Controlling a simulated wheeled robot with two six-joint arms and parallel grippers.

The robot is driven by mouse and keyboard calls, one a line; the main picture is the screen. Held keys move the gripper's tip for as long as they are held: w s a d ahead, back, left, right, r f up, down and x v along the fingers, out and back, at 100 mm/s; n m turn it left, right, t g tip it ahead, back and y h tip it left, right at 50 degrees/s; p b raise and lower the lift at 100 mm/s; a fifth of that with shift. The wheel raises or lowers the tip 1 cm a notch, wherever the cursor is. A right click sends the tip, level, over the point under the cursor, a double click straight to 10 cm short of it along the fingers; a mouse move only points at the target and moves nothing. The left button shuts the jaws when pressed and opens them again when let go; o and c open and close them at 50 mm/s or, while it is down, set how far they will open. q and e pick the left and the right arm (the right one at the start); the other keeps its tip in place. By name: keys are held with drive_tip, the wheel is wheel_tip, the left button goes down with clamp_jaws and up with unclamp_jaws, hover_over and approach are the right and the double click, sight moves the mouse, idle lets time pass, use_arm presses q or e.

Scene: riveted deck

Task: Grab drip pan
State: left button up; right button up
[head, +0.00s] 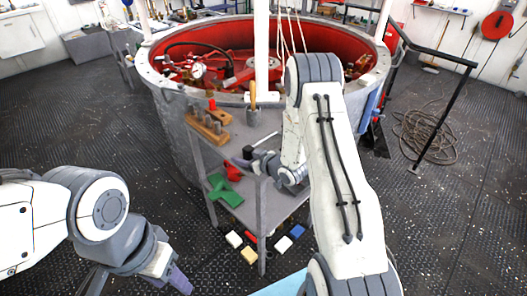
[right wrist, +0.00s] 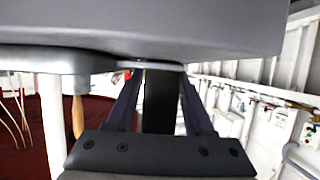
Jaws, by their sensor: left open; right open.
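I cannot pick out a drip pan for certain. A pale blue flat thing (head: 281,286) shows at the bottom edge of the head view, partly hidden by my right arm; I cannot tell what it is. My right gripper (head: 256,154) is open at the grey shelf stand, above its lower shelf. A small black thing shows by its fingertips in the head view, and a dark upright shape (right wrist: 158,100) shows between the fingers in the right wrist view; I cannot tell what it is. My left gripper (head: 172,278) is open, low at the left, away from the stand.
The grey stand (head: 285,207) holds a wooden peg block (head: 207,127) and a cup with a brush on top, and red and green things below. Several coloured blocks lie on the floor by it. A round tub (head: 165,95) stands behind. Floor at left is clear.

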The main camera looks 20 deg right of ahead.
drive_tip(key=shift+c, duration=0.3)
clamp_jaws()
drive_tip(key=shift+r, duration=0.1)
